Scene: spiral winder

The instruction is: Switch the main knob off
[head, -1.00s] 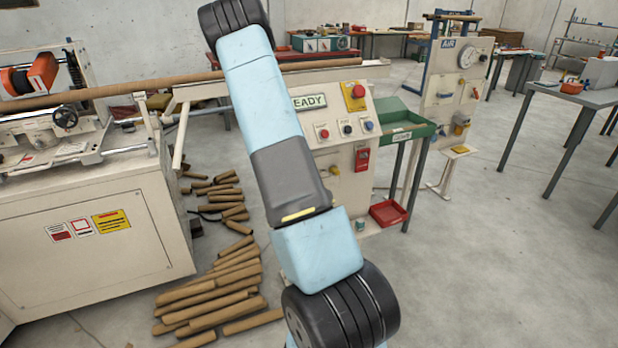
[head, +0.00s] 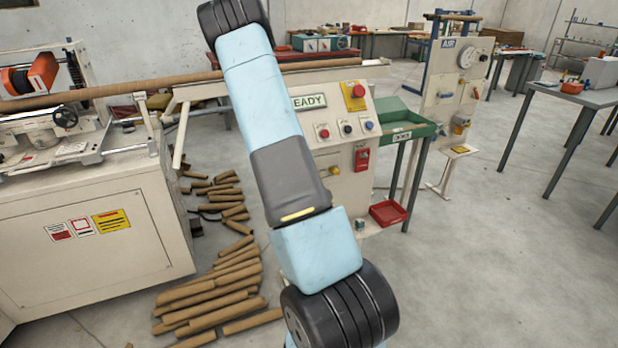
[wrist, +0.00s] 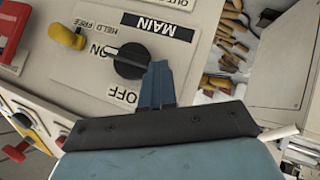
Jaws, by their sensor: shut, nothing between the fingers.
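The main knob (wrist: 131,61) is black and sits on a pale plate marked MAIN, ON and OFF, which appears upside down in the wrist view. Its bar slants, with one end towards the ON mark. My gripper (wrist: 158,75) is shut and empty, with its fingertips right beside the knob's right side in the picture. I cannot tell whether they touch it. In the head view my arm covers the knob and my gripper.
A yellow knob (wrist: 66,36) marked HELD and FREE is left of the main knob in the wrist view. The control panel (head: 345,190) also carries a red box (head: 362,158) and several buttons. Cardboard tubes (head: 215,300) lie on the floor beside the machine.

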